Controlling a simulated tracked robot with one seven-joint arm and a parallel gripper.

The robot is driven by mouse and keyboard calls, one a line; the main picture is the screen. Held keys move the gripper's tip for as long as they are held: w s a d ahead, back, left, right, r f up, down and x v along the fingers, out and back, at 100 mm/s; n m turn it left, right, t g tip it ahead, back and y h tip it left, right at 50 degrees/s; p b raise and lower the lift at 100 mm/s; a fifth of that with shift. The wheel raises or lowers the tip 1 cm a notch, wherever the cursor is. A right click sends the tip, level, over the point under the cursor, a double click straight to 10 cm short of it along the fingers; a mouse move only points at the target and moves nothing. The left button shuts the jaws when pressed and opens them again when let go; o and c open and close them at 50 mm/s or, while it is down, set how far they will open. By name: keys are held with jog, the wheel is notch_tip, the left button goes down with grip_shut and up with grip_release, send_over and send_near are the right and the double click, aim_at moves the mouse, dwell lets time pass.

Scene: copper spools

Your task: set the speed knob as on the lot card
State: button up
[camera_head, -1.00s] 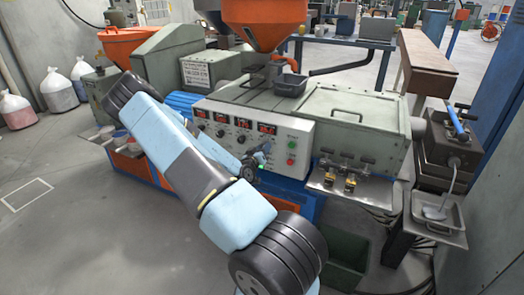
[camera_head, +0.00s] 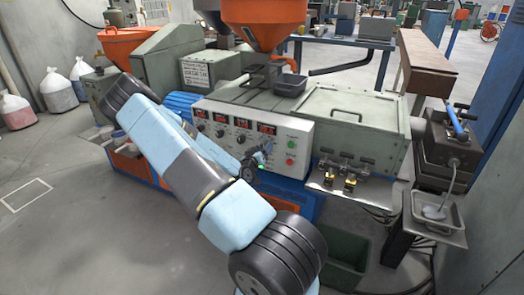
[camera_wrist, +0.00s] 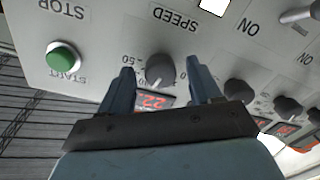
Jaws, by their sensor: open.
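The speed knob (camera_wrist: 160,68) is a dark grey round knob under the SPEED label in the wrist view, which shows the panel upside down. My gripper (camera_wrist: 158,66) is open, with one finger on each side of the knob. I cannot tell whether the fingers touch it. A red lit display (camera_wrist: 152,101) beside the knob is partly hidden and hard to read. In the head view my gripper (camera_head: 262,155) is at the front of the control panel (camera_head: 303,133). A white printed card (camera_head: 196,73) on the machine is too small to read; I cannot tell whether it is the lot card.
A green START button (camera_wrist: 62,56) is on one side of the speed knob. Other dark knobs (camera_wrist: 238,90) are on the other side. In the head view, taps with yellow parts (camera_head: 350,182) stand right of the panel, and a grey tray (camera_head: 440,215) is at far right.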

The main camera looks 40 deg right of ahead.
jog(key=v, duration=1.3)
jog(key=shift+a, duration=0.25)
jog(key=w+a+r+m+g+y, duration=0.25)
jog(key=w+a+y, duration=0.35)
jog(key=a+y, duration=0.45)
jog(key=s+a+r+n+t+y, duration=0.25)
jog(key=a+r+y, duration=0.25)
jog(key=a+r, duration=0.75)
jog(key=s+a+r+n+g+y, duration=0.1)
jog(key=s+a+r+n, duration=0.1)
jog(key=s+r, duration=0.35)
jog(key=s+a+r+n+y, duration=0.1)
jog(key=s+a+r+n, duration=0.15)
jog(key=r, duration=0.55)
jog(key=s+r+n, duration=0.1)
jog(key=s+r, duration=0.2)
jog(key=s, duration=0.4)
jog(key=s+r+n+g+h, duration=0.1)
jog(key=s+r, duration=0.3)
jog(key=s, duration=0.4)
jog(key=shift+s+r, duration=0.2)
jog(key=shift+r, duration=0.05)
